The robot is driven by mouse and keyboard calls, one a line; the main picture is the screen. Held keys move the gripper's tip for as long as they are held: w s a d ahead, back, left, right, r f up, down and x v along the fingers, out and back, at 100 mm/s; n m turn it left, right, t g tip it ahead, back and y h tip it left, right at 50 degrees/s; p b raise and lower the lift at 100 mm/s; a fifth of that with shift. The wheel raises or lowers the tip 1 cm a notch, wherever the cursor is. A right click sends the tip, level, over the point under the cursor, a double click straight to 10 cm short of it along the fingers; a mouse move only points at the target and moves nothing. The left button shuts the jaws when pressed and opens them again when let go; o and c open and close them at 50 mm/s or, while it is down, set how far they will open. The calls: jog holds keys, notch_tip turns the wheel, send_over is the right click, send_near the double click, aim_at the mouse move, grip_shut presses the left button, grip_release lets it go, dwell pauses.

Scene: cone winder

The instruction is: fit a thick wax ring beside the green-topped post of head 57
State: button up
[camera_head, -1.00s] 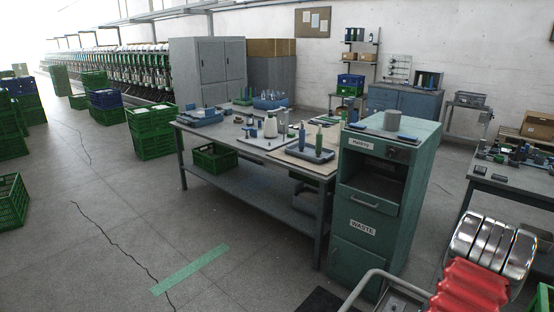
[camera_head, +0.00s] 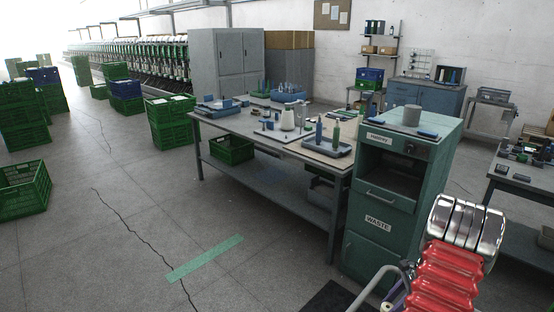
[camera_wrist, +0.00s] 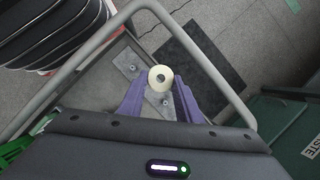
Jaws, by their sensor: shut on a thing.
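In the wrist view, the two purple fingers of my gripper (camera_wrist: 160,97) are shut on a cream wax ring (camera_wrist: 152,72). The ring sits between the fingertips with its hole facing the camera. It is above a grey metal tray with a tube rail, apart from any post. In the head view the gripper cannot be made out clearly. A long row of winding heads (camera_head: 150,62) stands far off at the back left. I cannot pick out head 57 or its green-topped post there.
A workbench (camera_head: 265,135) with trays and bottles stands mid-view, beside a green waste cabinet (camera_head: 375,260). Green crates (camera_head: 25,185) stand at the left, with more stacked crates (camera_head: 170,122) near the bench. The cracked floor between them is open, with a green tape strip (camera_head: 205,258).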

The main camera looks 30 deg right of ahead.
jog(key=w+a+r+n+g+h, duration=0.1)
jog(key=w+a+r+n+g, duration=0.2)
jog(key=w+a+r+n, duration=0.55)
jog(key=w+a+r+n+g, duration=0.3)
jog(key=w+a+n, duration=0.8)
jog(key=a, duration=0.5)
jog(key=w+a+r+n+h, duration=0.1)
jog(key=w+a+r+n, duration=0.1)
jog(key=a, duration=1.1)
jog(key=w+a+r+n+g+h, duration=0.1)
jog(key=w+a+n, duration=0.3)
jog(key=a, duration=0.9)
jog(key=w+r, duration=0.1)
jog(key=w, duration=0.2)
jog(key=shift+r+h, duration=0.2)
jog(key=shift+h, duration=0.1)
jog(key=shift+w, duration=0.1)
jog(key=w+r+n+h, duration=0.2)
jog(key=w+r+n, duration=0.3)
jog(key=r, duration=0.6)
jog(key=shift+r+n, duration=0.15)
jog(key=shift+n, duration=0.3)
